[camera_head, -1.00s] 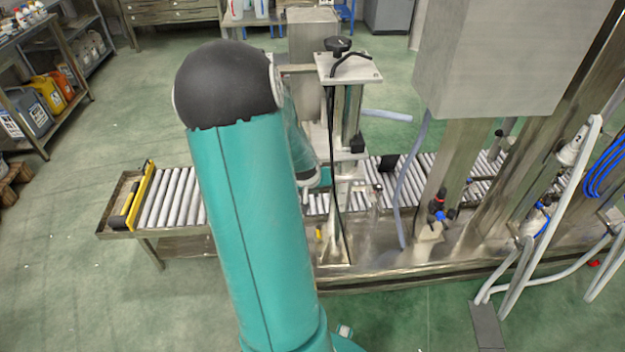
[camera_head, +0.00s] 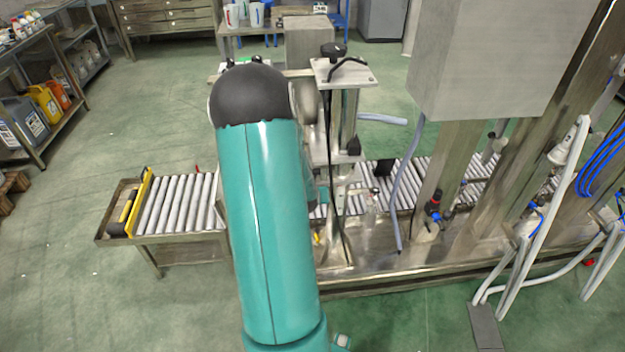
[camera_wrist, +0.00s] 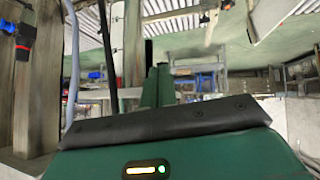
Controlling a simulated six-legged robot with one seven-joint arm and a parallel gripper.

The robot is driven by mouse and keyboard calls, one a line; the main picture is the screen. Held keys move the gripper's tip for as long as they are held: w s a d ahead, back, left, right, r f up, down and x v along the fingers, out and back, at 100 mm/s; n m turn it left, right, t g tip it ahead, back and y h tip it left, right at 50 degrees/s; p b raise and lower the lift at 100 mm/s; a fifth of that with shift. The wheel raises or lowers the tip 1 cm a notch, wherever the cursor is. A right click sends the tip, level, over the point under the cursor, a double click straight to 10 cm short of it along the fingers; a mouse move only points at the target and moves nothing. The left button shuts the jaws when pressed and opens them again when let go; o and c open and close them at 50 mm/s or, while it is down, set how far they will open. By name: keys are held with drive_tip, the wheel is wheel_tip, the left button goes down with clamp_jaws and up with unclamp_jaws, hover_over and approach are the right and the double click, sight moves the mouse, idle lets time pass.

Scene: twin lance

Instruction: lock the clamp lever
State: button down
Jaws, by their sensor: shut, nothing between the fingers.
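I cannot make out the clamp lever for certain in either view. A black knob (camera_head: 333,49) with a bent black piece beside it sits on top of the machine's metal column (camera_head: 345,120) in the head view. My gripper (camera_wrist: 157,75) shows in the wrist view as narrow green fingers beyond the dark-edged green wrist housing. The fingers are together, with nothing seen between them. In the head view my teal arm hides most of the gripper, low beside the column. I cannot tell whether the gripper touches anything.
A roller conveyor (camera_head: 180,203) runs behind my arm and past the column. A large grey box (camera_head: 490,60) hangs at the right. A red, black and blue fitting (camera_head: 435,203) and pale hoses stand to the right. Open green floor lies at the left.

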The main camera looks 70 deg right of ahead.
drive_tip(key=shift+x, duration=0.75)
drive_tip(key=shift+w, duration=0.2)
